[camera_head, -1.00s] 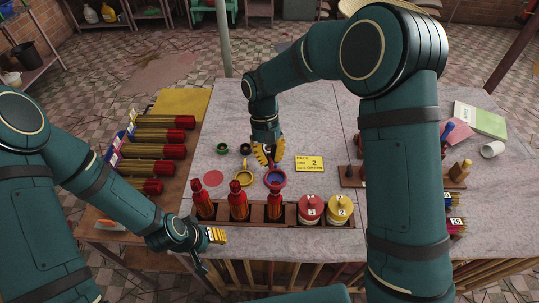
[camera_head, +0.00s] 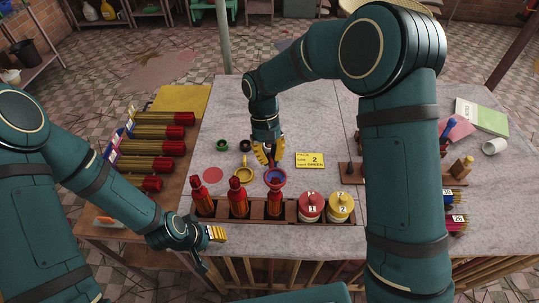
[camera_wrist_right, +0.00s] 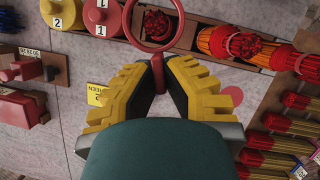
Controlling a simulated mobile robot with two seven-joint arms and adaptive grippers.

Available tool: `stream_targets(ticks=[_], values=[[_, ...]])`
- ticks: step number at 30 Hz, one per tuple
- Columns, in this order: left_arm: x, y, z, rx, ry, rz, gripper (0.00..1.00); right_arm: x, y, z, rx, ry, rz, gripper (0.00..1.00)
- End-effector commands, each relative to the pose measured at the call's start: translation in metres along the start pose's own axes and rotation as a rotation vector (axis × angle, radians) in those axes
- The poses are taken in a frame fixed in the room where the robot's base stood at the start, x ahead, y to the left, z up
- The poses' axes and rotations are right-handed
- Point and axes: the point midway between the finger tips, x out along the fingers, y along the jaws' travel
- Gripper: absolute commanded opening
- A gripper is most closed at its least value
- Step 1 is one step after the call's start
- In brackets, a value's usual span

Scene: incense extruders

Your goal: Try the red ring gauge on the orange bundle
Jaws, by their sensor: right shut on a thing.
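My right gripper (camera_head: 270,161) is shut on the stem of the red ring gauge (camera_wrist_right: 128,22); in the head view the ring (camera_head: 284,180) is at the back edge of the wooden rack. In the wrist view the red tips of the rack's third bundle (camera_wrist_right: 160,24) show inside the ring. Whether the ring is around it or only above it, I cannot tell. In the head view this bundle (camera_head: 275,205) stands in its slot. The middle bundle (camera_head: 238,200) and the leaning left bundle (camera_head: 201,198) have orange sides and red tips. My left gripper (camera_head: 215,234) is near the rack's front-left corner; its jaws are unclear.
Red and yellow numbered lidded pots (camera_head: 311,207) (camera_head: 341,207) fill the rack's right end. A yellow ring gauge (camera_head: 243,175), green and black ones (camera_head: 222,145) (camera_head: 245,145) and a yellow card (camera_head: 310,160) lie behind. More bundles (camera_head: 150,148) lie at left.

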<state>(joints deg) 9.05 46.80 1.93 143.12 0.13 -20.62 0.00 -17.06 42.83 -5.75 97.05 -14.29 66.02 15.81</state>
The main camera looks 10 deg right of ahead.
Motion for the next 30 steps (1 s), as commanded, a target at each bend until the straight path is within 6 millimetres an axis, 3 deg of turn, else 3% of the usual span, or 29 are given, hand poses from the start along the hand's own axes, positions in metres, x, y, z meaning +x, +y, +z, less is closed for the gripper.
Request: stream_targets(ticks=[30], values=[[0.019,-0.008,0.003,0.0,0.0,0.0,0.47,0.035,0.0,-0.013,0.0,-0.001,0.0,0.0]])
